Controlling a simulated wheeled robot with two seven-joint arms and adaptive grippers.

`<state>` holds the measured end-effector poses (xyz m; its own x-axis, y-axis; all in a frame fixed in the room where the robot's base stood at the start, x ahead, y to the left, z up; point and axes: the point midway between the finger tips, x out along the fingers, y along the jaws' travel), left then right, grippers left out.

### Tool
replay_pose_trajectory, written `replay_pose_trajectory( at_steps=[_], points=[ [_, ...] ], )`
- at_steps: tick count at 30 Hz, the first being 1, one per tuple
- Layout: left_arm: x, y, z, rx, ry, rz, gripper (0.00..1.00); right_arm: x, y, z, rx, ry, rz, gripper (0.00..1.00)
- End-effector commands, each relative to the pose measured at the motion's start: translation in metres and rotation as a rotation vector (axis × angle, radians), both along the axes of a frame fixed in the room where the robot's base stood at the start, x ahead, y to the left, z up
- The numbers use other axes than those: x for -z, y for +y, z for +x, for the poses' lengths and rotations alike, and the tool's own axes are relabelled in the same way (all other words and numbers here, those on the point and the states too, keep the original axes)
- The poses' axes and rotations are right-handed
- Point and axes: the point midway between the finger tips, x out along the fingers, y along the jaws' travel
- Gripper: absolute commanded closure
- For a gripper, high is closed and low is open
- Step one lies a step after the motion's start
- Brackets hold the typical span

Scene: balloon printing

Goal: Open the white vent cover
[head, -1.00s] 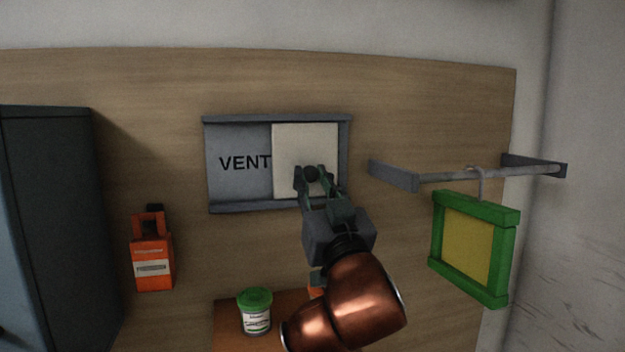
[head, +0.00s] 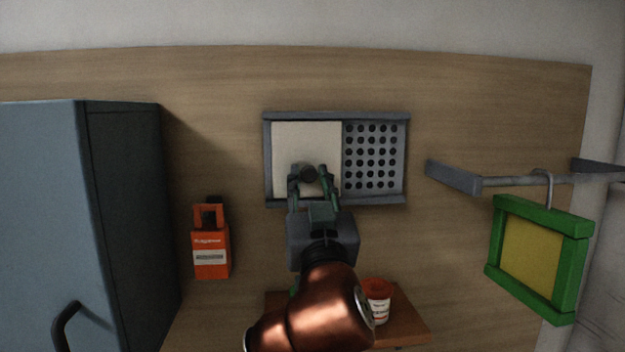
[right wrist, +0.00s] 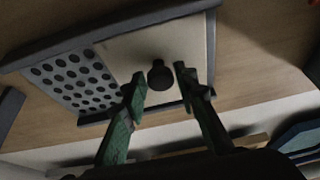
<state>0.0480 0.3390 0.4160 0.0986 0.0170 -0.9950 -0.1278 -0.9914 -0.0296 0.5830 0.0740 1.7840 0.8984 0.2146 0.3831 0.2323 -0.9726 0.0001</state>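The white vent cover (head: 290,147) is a flat panel in a grey wall frame (head: 375,201). It sits at the left end of the frame, and the grey vent plate with dark round holes (head: 373,156) is exposed on the right. Its dark round knob (head: 308,173) is near the cover's lower middle. My right gripper (head: 310,178) is at the knob, one finger on each side. In the right wrist view the knob (right wrist: 160,75) shows between the parted fingertips (right wrist: 160,84), with narrow gaps beside it. The left gripper is not in view.
A blue-grey cabinet (head: 125,200) stands on the left. An orange box (head: 211,255) is on the wall beside it. A red-lidded jar (head: 377,300) sits on a wooden shelf (head: 412,326) below. A green frame (head: 500,252) hangs from a rail (head: 515,181) on the right.

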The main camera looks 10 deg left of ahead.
Motion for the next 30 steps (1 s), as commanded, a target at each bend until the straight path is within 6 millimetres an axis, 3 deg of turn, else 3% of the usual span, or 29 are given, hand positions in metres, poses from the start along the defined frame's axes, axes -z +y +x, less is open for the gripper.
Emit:
replay_pose_trajectory(
  at_steps=[4, 16, 30],
  points=[
    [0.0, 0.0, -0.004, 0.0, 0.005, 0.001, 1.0, 0.0, 0.0, 0.0, 0.0, 0.001, 0.0, 0.61],
    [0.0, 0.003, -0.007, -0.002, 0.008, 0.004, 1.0, 0.003, -0.001, -0.008, -0.001, 0.0, 0.001, 0.6],
    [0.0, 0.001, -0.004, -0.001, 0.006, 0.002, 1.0, 0.037, -0.02, -0.088, -0.003, -0.001, 0.0, 0.6]
  ],
)
